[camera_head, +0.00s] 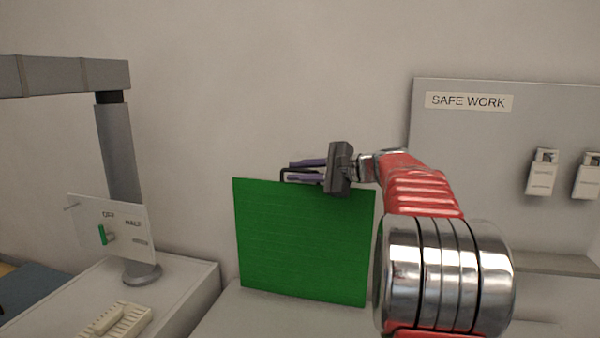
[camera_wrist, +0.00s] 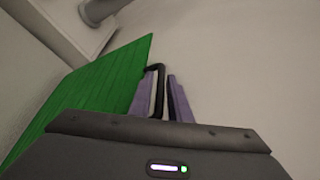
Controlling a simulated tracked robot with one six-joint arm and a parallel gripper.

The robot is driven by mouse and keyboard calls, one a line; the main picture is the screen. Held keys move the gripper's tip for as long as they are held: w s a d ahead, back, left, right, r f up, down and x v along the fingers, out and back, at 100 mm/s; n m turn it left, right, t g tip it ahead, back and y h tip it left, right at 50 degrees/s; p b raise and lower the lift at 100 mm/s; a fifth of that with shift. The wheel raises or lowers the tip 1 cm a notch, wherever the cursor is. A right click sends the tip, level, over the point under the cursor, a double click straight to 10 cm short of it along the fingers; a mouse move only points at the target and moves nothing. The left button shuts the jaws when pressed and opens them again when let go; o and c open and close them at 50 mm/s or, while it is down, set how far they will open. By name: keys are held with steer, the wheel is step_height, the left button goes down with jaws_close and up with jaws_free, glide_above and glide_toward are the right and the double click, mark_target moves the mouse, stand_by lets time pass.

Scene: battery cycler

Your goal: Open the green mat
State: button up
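The green mat (camera_head: 303,245) stands upright as a flat square panel behind a pale surface. A thin black handle (camera_head: 283,176) rises from its top edge. My gripper (camera_head: 289,171) is at the top edge, its purple fingers lying along the handle's bar, one on either side. In the wrist view the mat (camera_wrist: 95,85) slants up from the left, and the black handle (camera_wrist: 160,85) shows between the two fingers of my gripper (camera_wrist: 162,76). A narrow gap shows between the handle and the right finger, so the fingers look apart, not closed on it.
A grey post with a horizontal arm (camera_head: 120,150) and a switch panel (camera_head: 110,227) stand on a white cabinet (camera_head: 185,285) at left. Bare wall lies behind the mat.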

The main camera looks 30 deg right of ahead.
steer(key=shift+c, duration=0.2)
jaws_close()
steer(key=shift+d, duration=0.1)
